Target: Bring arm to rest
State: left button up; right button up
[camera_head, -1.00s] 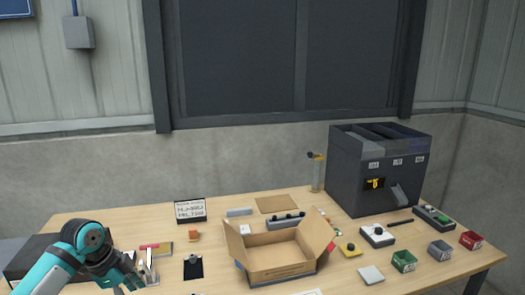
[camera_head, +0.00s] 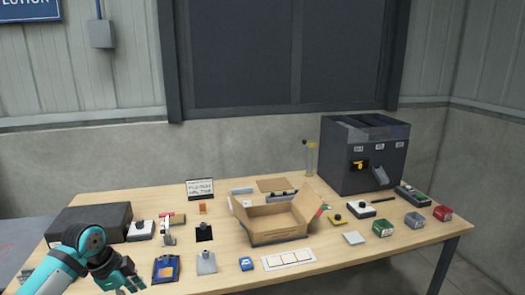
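My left arm comes in at the lower left, and its gripper (camera_head: 133,285) hangs over the table's front left edge, beside a blue item. The two fingers look a little apart with nothing seen between them, but they are small and dark. My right arm and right gripper do not show in the view. The wooden table (camera_head: 345,258) spans the picture with many items on it.
An open cardboard box (camera_head: 282,226) stands mid-table. A dark bin unit (camera_head: 350,165) stands at the back right and a black box (camera_head: 85,222) at the left.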

pick_arm(q)
notch_tip(320, 180, down, 15)
jog(key=n, duration=0.4)
jog(key=s+f+n+y, duration=0.15)
jog(key=s+f, duration=0.25)
jog(key=f, duration=0.6)
jog(key=s+f+n, duration=0.3)
jog(key=s+f, duration=0.2)
jog(key=f, duration=0.4)
jog(key=s+d+f+n+y, duration=0.1)
jog(key=s+f, duration=0.7)
jog(key=s, duration=0.2)
jog(key=s+d+f+n, duration=0.2)
jog(key=s+f, duration=0.5)
jog(key=s, duration=0.4)
jog(key=s+d+f, duration=0.2)
jog(key=s, duration=0.7)
jog(key=s+d+f+g, duration=0.1)
jog(key=s+d+f, duration=0.2)
jog(key=s, duration=0.6)
jog(key=shift+s+n, duration=0.15)
jog(key=shift+n, duration=0.2)
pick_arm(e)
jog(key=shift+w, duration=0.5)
pick_arm(q)
jog(key=shift+d, duration=0.1)
